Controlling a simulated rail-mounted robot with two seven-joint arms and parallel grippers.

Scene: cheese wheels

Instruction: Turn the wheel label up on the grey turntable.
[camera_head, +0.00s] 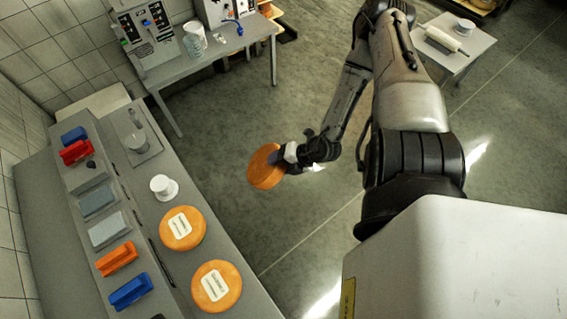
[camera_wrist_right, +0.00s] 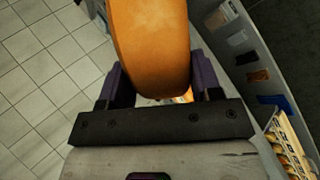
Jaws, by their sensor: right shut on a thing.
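My right gripper (camera_head: 283,157) is shut on an orange cheese wheel (camera_head: 262,168) and holds it in the air over the floor, to the right of the counter. In the right wrist view the wheel (camera_wrist_right: 152,40) stands edge-on between the two purple-padded fingers (camera_wrist_right: 160,82). The wheel is tilted, and no label shows on the parts of it that I see. I cannot make out a grey turntable for certain. My left gripper is not in view.
Two orange wheels with white labels up, one (camera_head: 183,229) behind the other (camera_head: 216,287), lie on the grey counter (camera_head: 165,265). A white stepped piece (camera_head: 163,187) stands behind them. Colored brushes, one red (camera_head: 76,151), line the raised shelf. The floor around the held wheel is clear.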

